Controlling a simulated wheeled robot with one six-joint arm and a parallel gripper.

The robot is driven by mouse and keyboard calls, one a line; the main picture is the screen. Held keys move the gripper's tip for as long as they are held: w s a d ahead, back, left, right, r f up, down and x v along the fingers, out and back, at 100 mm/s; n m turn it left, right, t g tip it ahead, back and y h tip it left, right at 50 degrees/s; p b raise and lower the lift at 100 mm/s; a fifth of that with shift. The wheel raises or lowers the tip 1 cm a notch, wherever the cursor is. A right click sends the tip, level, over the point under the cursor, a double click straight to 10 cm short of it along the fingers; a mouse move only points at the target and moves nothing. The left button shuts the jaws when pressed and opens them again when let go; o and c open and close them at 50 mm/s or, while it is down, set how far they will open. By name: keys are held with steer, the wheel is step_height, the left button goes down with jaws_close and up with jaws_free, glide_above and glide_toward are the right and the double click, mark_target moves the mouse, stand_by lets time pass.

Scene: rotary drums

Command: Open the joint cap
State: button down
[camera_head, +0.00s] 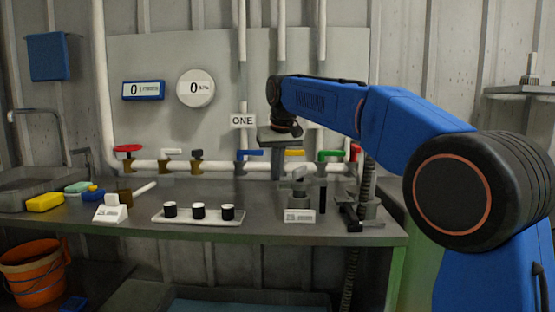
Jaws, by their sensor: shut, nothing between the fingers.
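My blue arm reaches in from the right, and my gripper (286,174) points down over the workbench (270,229). Its fingers are together with nothing seen between them. A grey fixture (299,186) stands just below and beside the fingertips, behind a small white label block (299,216). I cannot tell whether the gripper touches this fixture. No part is clearly recognisable as the joint cap. A black upright post (322,195) stands right of the fixture. A dark clamp-like tool (350,216) lies farther right.
A white pipe (222,167) with several coloured valve handles runs behind the bench. A tray (180,219) holds three black-and-white cups. Yellow and green sponges lie near the sink (30,180) at left. An orange bucket (33,272) stands below. A ONE sign (242,121) hangs on the wall.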

mark_target(283, 184)
steer(key=shift+s+d, duration=0.3)
steer(key=shift+s, duration=0.7)
steer(key=shift+s+d, duration=0.25)
steer(key=shift+s, duration=0.7)
steer(key=shift+s+d+n, duration=0.15)
steer(key=shift+s+n, duration=0.25)
steer(key=shift+s, duration=0.1)
steer(key=shift+s+d+n, duration=0.15)
steer(key=shift+s+n, duration=0.25)
steer(key=shift+s, duration=0.1)
steer(key=s+d+n+g+y, duration=0.1)
steer(key=s+d+n, duration=0.3)
steer(key=d, duration=0.4)
steer(key=s+d+n+g+y, duration=0.1)
steer(key=s+d+n+g, duration=0.1)
steer(key=s+d+n, duration=0.2)
steer(key=shift+s+d+n+y, duration=0.35)
steer(key=shift+d+n, duration=1.15)
steer(key=shift+d, duration=0.8)
